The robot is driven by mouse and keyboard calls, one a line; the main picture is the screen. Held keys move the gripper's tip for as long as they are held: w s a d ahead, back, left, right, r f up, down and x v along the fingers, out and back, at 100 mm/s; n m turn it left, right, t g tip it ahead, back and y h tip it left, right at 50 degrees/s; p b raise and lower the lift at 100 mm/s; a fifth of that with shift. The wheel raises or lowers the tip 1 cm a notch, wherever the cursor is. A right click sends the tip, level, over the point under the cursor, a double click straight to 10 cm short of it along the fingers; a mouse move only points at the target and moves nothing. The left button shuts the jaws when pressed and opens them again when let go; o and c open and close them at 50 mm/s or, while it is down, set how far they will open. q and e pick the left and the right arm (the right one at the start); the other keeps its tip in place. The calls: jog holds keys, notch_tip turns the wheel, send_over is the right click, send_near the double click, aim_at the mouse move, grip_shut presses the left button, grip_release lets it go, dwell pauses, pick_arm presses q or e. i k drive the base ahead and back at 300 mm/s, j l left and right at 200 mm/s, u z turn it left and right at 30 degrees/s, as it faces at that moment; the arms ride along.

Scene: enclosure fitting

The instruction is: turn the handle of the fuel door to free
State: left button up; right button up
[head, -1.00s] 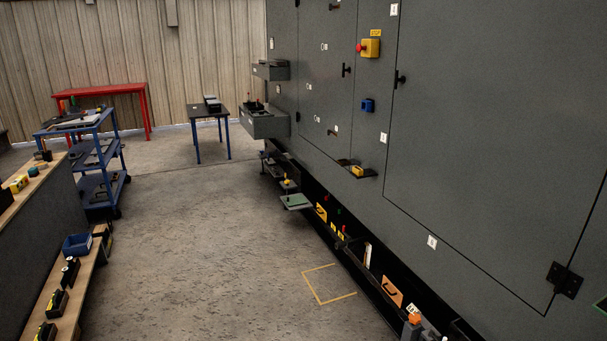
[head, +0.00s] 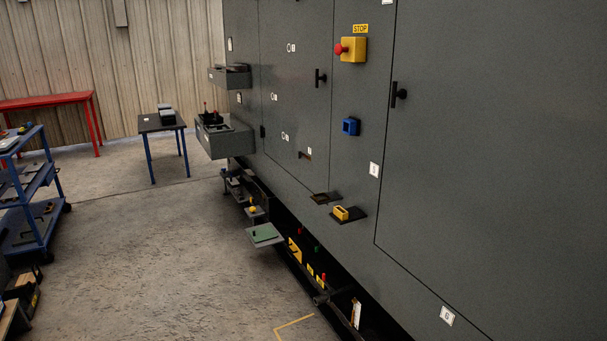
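The grey enclosure wall (head: 440,190) fills the right side of the head view, with several door panels outlined on it. A black handle (head: 398,94) sits near the left edge of the large right-hand door. Another black handle (head: 320,78) is on the narrower door to its left, and looks upright. A small handle (head: 304,155) lies lower on that side, roughly level. I cannot tell from the labels which door is the fuel door. Neither of my grippers is in view.
A yellow box with a red stop button (head: 352,49) and a blue block (head: 351,126) stick out of the wall. Open drawers (head: 225,138) and a green-topped shelf (head: 264,234) jut out. A blue trolley (head: 35,200) stands left. The concrete floor between is clear.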

aim_at(317, 78)
jog(key=i, duration=0.85)
jog(key=i+z, duration=0.1)
jog(key=z, duration=0.35)
jog(key=i+j+z, duration=0.1)
jog(key=z, duration=0.3)
jog(key=i+j+z, duration=0.5)
jog(key=i+j, duration=0.2)
jog(key=j, duration=0.2)
jog(key=i+j, duration=0.35)
jog(key=j, duration=0.25)
